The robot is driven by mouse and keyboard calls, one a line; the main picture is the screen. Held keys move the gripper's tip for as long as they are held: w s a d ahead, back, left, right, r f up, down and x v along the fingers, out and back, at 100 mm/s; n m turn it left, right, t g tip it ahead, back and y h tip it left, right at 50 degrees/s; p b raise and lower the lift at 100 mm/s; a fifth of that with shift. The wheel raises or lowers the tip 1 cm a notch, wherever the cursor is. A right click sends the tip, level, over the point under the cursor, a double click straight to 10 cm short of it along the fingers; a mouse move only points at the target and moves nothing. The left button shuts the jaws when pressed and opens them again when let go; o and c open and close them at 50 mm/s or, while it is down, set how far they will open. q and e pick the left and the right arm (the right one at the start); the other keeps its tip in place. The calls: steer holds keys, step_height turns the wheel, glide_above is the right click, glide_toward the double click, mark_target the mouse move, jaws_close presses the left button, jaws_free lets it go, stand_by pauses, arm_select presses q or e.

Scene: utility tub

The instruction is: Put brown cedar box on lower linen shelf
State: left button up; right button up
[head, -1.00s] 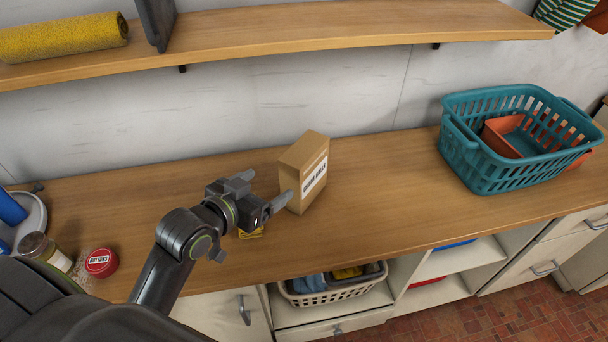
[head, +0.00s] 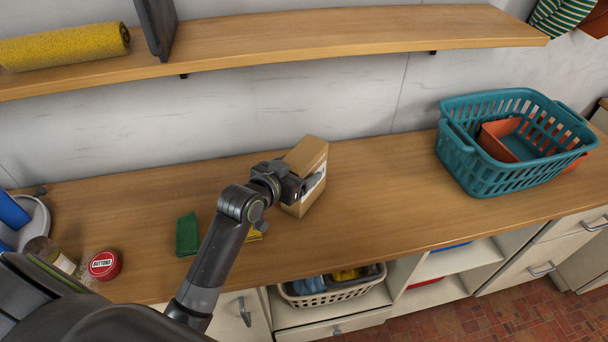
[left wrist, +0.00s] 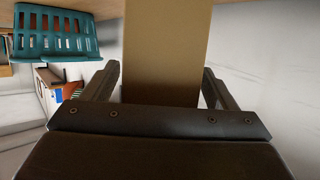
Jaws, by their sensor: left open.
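The brown cedar box (head: 309,153) stands upright on the wooden counter, its label partly hidden by my left gripper (head: 308,184). In the left wrist view the box (left wrist: 167,35) lies between the two open fingers of the left gripper (left wrist: 160,70). A gap shows at the right finger; contact at the left one cannot be told. A wooden wall shelf (head: 330,35) runs above the counter; whether it is the lower linen shelf cannot be told. My right gripper is not in view.
A teal basket (head: 465,170) holding an orange bin (head: 497,145) stands at the right of the counter (head: 390,190). A green item (head: 187,234) and a red buttons tin (head: 103,265) are at left. A yellow roll (head: 65,45) and a dark upright panel (head: 157,25) occupy the shelf's left part.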

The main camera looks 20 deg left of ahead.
arm_select(q)
steer(key=shift+w+d+f, duration=0.1)
steer(key=shift+w+f, duration=0.15)
steer(key=shift+w, duration=0.35)
steer(key=shift+r, duration=0.1)
steer(key=c, duration=1.7)
